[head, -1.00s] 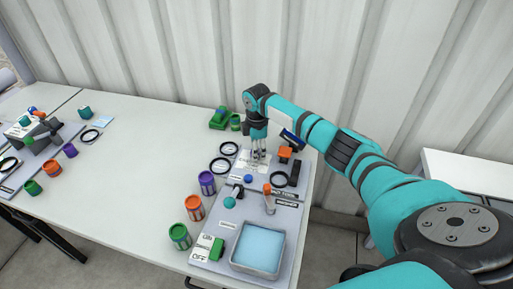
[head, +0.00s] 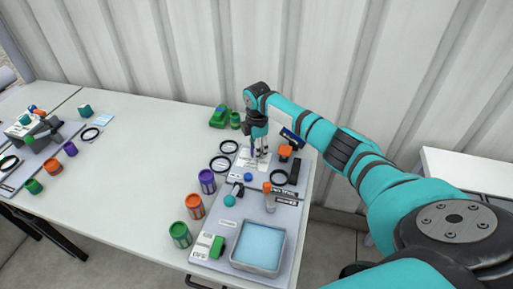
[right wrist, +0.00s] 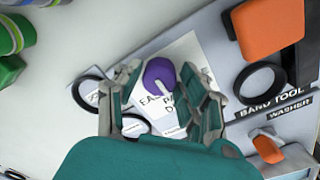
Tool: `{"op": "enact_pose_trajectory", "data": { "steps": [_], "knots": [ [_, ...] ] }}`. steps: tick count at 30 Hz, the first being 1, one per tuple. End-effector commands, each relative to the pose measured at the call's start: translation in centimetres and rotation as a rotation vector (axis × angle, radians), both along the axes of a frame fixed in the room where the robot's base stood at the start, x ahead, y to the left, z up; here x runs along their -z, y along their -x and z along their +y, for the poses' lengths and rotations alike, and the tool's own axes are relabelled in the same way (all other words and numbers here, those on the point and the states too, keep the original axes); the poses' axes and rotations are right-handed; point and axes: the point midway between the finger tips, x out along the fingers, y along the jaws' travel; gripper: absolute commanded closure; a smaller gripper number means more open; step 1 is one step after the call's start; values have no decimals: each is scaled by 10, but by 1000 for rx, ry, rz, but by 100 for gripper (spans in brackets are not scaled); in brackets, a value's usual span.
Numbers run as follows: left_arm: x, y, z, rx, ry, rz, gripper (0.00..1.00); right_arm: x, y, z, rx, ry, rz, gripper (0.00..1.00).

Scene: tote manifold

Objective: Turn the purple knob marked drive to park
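The purple knob (right wrist: 159,74) shows in the right wrist view on a white label plate (right wrist: 187,55) with black letters, partly covered. A small pale notch shows on the knob. My right gripper (right wrist: 162,80) is open, with one finger on each side of the knob and a small gap visible on both sides. I cannot tell how far above the plate the fingertips are. In the head view the right gripper (head: 258,151) points down over the far part of the grey panel and mostly hides the knob. My left gripper is not in view.
An orange block (head: 285,152) and a black ring (head: 278,177) are close to the right of my gripper. Nearer are an orange lever (head: 267,188), a teal ball (head: 229,201) and a blue-filled tray (head: 259,246). Cans (head: 207,181) stand left; the table's middle is free.

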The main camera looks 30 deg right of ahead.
Motion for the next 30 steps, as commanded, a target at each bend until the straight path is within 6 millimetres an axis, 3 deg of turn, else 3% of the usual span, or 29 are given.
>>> {"op": "enact_pose_trajectory", "data": {
  "steps": [3, 14, 30],
  "knots": [
    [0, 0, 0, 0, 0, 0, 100, 0, 0, 0, 0, 0, 0, 41],
    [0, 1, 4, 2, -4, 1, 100, -6, 0, 0, 1, 0, -1, 41],
    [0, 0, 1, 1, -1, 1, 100, -106, 2, 0, 0, 0, -2, 41]
  ]
}}
